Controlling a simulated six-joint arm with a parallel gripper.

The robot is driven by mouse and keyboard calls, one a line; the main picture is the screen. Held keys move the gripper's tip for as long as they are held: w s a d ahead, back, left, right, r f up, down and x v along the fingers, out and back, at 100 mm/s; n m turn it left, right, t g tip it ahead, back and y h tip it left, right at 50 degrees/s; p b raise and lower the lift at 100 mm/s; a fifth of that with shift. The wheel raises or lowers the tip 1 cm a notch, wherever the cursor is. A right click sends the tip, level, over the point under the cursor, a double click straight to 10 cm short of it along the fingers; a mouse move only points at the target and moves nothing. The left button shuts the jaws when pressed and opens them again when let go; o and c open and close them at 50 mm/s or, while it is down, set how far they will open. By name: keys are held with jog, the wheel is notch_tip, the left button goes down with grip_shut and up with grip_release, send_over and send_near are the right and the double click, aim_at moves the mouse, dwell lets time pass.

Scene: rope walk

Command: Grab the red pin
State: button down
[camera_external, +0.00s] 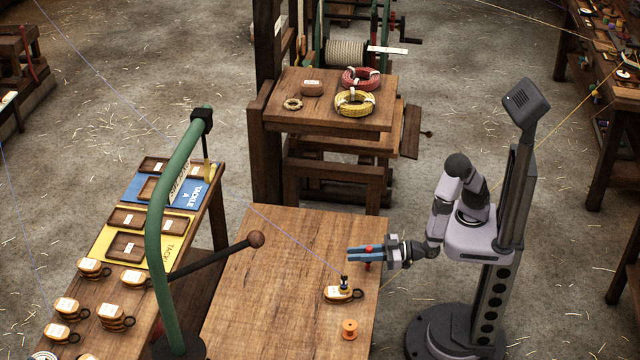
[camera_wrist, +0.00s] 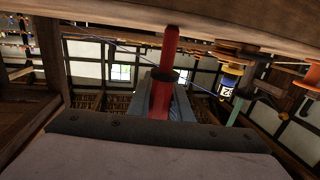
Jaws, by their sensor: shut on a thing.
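The red pin (camera_wrist: 164,72) stands between my gripper's fingers in the wrist view. In the external view the pin's red top (camera_external: 369,249) shows just above the blue fingers, near the right edge of the wooden table (camera_external: 290,262). My gripper (camera_external: 366,254) is shut on the pin, with its fingers pointing left. The pin's lower part is mostly hidden by the fingers in the external view. I cannot tell whether its foot is still seated in the table.
An orange spool (camera_external: 349,329) stands close to the front. A dark lever with a round knob (camera_external: 256,239) reaches over the table's left side. The table's middle is clear.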

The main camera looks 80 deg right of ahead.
notch_tip(320, 180, up, 10)
jog(key=p, duration=0.1)
jog(key=shift+p, duration=0.3)
